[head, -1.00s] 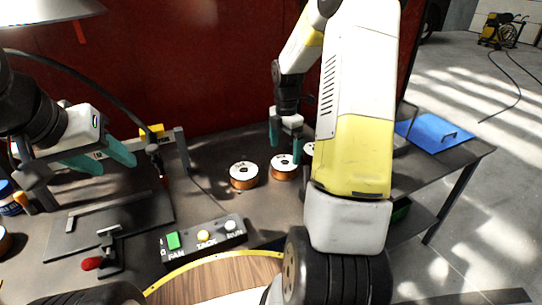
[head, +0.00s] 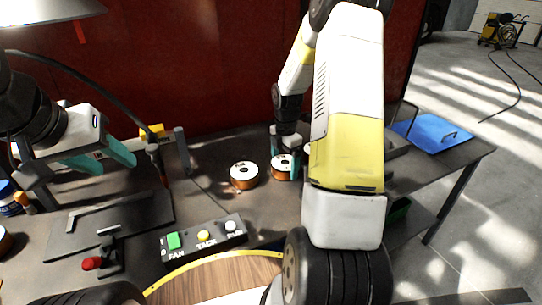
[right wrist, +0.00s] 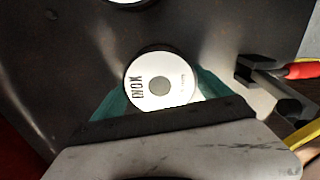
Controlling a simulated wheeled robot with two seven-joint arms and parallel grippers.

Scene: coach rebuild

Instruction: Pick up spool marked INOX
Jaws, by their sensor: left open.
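The spool marked INOX shows in the right wrist view (right wrist: 172,78), with a white top face and dark lettering. In the head view it is the copper-coloured spool (head: 282,170) standing on the dark bench. My right gripper (head: 285,150) is down at this spool, with teal fingers on opposite sides of it. The wrist view shows the fingers (right wrist: 160,98) close against its rim, but not whether they press on it. My left gripper (head: 108,158) is open and empty above the left side of the bench.
Another spool (head: 244,175) stands just left of the INOX one. My right arm hides the area to the right. A button box (head: 204,240) lies in front, and a blue panel (head: 432,132) lies at the right. A red-handled tool (right wrist: 285,75) is near the right gripper.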

